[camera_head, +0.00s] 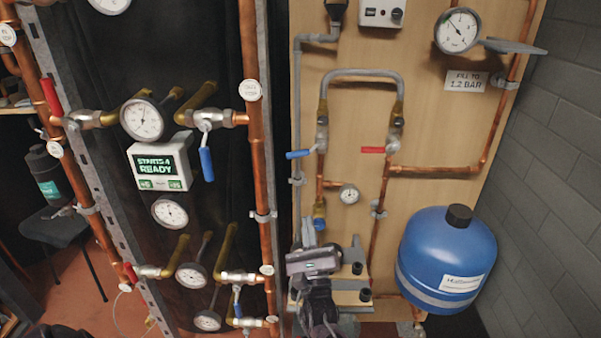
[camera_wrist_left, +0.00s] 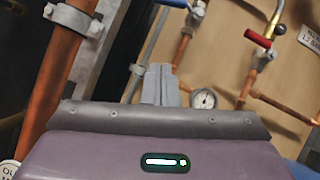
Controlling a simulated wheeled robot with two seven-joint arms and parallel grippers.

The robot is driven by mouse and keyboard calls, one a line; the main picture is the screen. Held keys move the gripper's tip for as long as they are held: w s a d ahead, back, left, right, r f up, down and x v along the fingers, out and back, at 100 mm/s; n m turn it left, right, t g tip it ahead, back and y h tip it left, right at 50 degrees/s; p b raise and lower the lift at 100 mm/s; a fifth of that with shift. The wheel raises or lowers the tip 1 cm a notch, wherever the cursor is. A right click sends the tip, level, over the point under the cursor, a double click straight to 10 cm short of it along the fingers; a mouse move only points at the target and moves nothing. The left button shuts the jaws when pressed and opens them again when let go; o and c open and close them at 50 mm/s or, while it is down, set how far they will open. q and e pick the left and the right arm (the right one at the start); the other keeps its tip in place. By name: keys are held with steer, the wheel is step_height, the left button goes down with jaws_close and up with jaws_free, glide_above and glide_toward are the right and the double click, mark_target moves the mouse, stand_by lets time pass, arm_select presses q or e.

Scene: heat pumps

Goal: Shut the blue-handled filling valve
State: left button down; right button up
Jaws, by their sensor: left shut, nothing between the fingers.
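Part of a blue handle (camera_wrist_left: 178,3) shows at the top edge of the left wrist view. My left gripper (camera_head: 308,232) is below the valve in the head view, clear of the handle. Its grey fingers (camera_wrist_left: 160,85) are together and empty in the left wrist view. My right gripper is not in view.
A red handle (camera_head: 373,150) sits on the loop's right leg, with a small gauge (camera_head: 349,194) below. A blue vessel (camera_head: 446,258) stands at right. Another blue handle (camera_head: 206,164) hangs on the left panel. A copper pipe (camera_head: 258,170) runs upright left of the board.

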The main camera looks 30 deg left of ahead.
mark_target(306, 151)
arm_select(q)
steer(key=w+a+r+p, duration=0.1)
steer(key=w+a+r, duration=0.2)
steer(key=r, duration=0.2)
steer(key=w+a+r+m+p, duration=0.1)
steer(key=w+a+r, duration=0.2)
steer(key=r, duration=0.2)
steer(key=shift+a+t+y+p, duration=0.3)
steer(key=shift+a+p, duration=0.05)
steer(key=shift+p, duration=0.05)
steer(key=shift+w, duration=0.1)
